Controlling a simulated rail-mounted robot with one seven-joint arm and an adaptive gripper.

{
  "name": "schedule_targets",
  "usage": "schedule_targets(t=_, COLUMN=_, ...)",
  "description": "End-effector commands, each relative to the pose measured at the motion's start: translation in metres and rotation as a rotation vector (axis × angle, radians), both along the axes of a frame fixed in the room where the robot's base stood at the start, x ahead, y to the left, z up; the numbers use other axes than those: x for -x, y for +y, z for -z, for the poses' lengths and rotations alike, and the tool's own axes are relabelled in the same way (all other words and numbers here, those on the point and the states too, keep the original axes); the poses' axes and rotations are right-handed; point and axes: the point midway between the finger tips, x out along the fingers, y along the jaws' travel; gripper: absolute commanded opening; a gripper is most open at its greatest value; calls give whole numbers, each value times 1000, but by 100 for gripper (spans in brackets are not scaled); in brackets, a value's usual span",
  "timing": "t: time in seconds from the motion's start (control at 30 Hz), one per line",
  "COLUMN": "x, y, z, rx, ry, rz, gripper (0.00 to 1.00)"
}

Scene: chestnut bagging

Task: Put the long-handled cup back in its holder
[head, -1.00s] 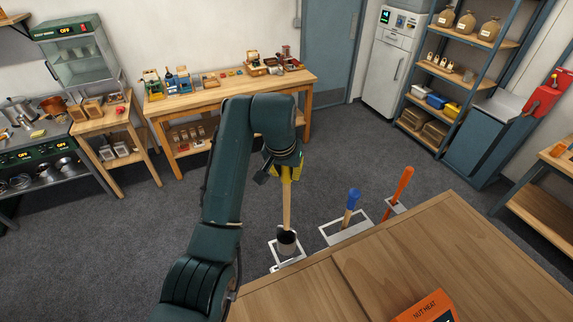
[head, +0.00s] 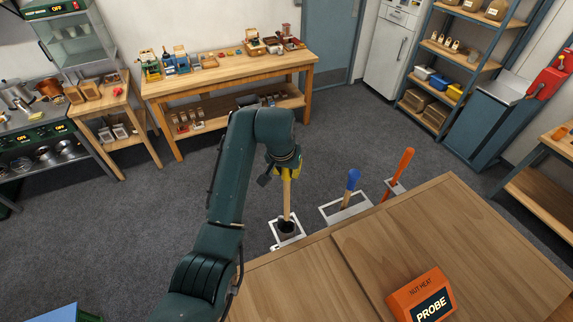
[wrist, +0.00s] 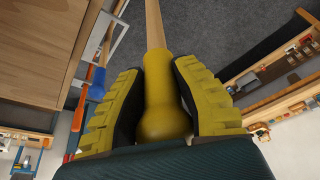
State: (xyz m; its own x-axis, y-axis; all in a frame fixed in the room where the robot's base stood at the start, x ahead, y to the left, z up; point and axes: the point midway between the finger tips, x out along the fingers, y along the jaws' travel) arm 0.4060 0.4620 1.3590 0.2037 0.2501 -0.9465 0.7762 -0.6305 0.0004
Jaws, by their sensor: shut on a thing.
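The long-handled cup has a pale wooden handle (head: 287,202), a yellow grip end and a dark cup (head: 286,227) at the bottom. My gripper (head: 286,172) is shut on the yellow grip, with the handle hanging nearly upright below it. In the wrist view the yellow grip (wrist: 163,95) sits between my two yellow fingers. The white-framed holder (head: 299,236) is at the table's far edge. The cup is down inside the holder's frame, with its dark opening showing and its wall mostly hidden. I cannot tell whether its bottom rests on anything.
A blue-handled tool (head: 351,183) and an orange-handled tool (head: 400,170) stand in similar white holders to the right. The wooden table (head: 330,275) carries an orange probe box (head: 421,294). A workbench (head: 235,75) stands behind, with open grey floor between.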

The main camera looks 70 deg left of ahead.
Motion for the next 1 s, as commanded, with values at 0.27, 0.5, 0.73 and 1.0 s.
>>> schedule_targets(t=0.27, x=0, y=0, z=23, rx=-2, ry=-1, rz=0, gripper=0)
schedule_targets(t=0.5, x=0, y=0, z=41, rx=-1, ry=-1, rz=0, gripper=0)
schedule_targets(t=0.73, x=0, y=0, z=60, rx=-1, ry=-1, rz=0, gripper=0)
schedule_targets(t=1.0, x=0, y=0, z=80, rx=-1, ry=-1, rz=0, gripper=0)
